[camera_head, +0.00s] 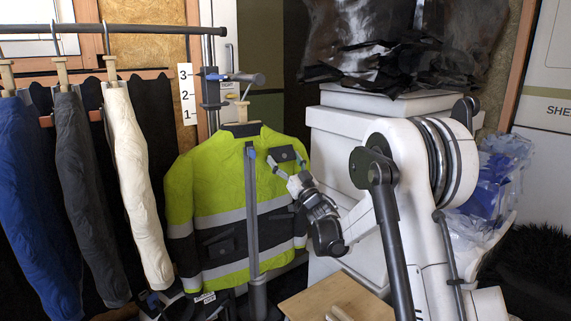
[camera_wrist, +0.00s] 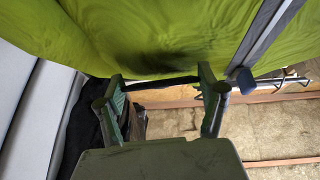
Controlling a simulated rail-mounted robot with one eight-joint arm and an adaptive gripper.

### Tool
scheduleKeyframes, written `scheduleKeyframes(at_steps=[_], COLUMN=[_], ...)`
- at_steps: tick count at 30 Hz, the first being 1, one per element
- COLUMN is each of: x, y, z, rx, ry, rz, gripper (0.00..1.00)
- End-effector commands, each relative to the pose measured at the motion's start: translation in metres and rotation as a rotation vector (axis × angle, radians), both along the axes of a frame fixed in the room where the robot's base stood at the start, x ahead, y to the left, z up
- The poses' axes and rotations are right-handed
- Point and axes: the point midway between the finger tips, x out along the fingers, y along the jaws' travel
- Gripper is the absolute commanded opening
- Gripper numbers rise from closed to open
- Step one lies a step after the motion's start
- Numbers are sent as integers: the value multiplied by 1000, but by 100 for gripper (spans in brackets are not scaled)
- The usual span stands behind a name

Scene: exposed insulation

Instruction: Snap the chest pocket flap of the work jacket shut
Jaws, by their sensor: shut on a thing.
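The work jacket (camera_head: 222,185) is yellow-green with grey reflective bands and a dark lower part. It hangs upright on a hanger. Its dark chest pocket flap (camera_head: 284,152) is on the upper right of the chest. My gripper (camera_head: 285,158) is at this flap, its two fingers to either side and shut on it. Whether the flap's snap is closed cannot be seen. In the wrist view my gripper (camera_wrist: 161,75) has its fingers spread against the green jacket cloth (camera_wrist: 130,35), with a dark patch between them; the flap is not clear there.
Blue, grey and white garments (camera_head: 140,190) hang on a rail at left. White boxes (camera_head: 340,140) stand behind my arm. A wooden board (camera_head: 335,298) lies low in front.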

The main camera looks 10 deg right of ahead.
Motion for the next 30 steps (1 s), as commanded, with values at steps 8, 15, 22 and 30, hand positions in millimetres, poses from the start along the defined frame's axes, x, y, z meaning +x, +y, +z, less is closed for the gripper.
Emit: scheduleKeyframes(at_steps=[8,15,22,30], x=[1,1,1,-11], y=[0,0,0,-5], z=[-1,-1,-1,-8], rx=[12,12,11,12], ry=[-33,-33,-33,-32], rz=[-4,-4,-3,-4], gripper=[45,83,90,90])
